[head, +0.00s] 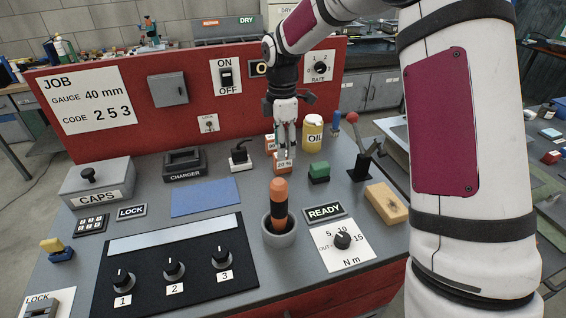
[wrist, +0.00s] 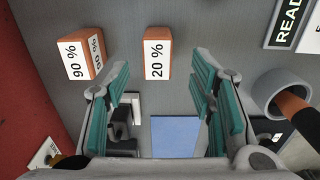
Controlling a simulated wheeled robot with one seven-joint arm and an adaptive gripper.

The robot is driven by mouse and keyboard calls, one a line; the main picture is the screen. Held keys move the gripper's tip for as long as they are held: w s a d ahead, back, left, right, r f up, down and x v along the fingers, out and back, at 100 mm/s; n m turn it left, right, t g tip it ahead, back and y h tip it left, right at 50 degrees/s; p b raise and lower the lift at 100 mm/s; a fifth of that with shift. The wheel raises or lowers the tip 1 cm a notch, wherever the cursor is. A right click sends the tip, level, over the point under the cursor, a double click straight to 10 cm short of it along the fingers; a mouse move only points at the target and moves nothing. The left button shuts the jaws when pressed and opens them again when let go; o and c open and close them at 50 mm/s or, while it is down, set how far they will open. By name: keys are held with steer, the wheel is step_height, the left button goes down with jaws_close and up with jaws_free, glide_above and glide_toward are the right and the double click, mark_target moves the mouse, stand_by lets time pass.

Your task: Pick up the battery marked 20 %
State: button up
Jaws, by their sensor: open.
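The battery marked 20 % (wrist: 157,53) is an orange block with a white label, standing on the grey bench. In the head view it shows just below my fingertips (head: 283,167), partly hidden by them. My gripper (head: 286,152) points down above the bench, open and empty. In the wrist view my two teal-padded fingers (wrist: 158,78) are spread apart, with the 20 % battery beyond their tips and between their lines. A similar orange battery marked 90 % (wrist: 76,61) stands to its left in that view, and behind it in the head view (head: 270,144).
A grey cup (head: 279,238) holding an orange-handled tool is in front. A red panel rises behind.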

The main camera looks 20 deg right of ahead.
mark_target(283, 163)
steer(key=shift+w+d+f+p, duration=0.15)
steer(key=shift+f+p, duration=0.3)
steer(key=shift+f, duration=2.2)
jaws_close()
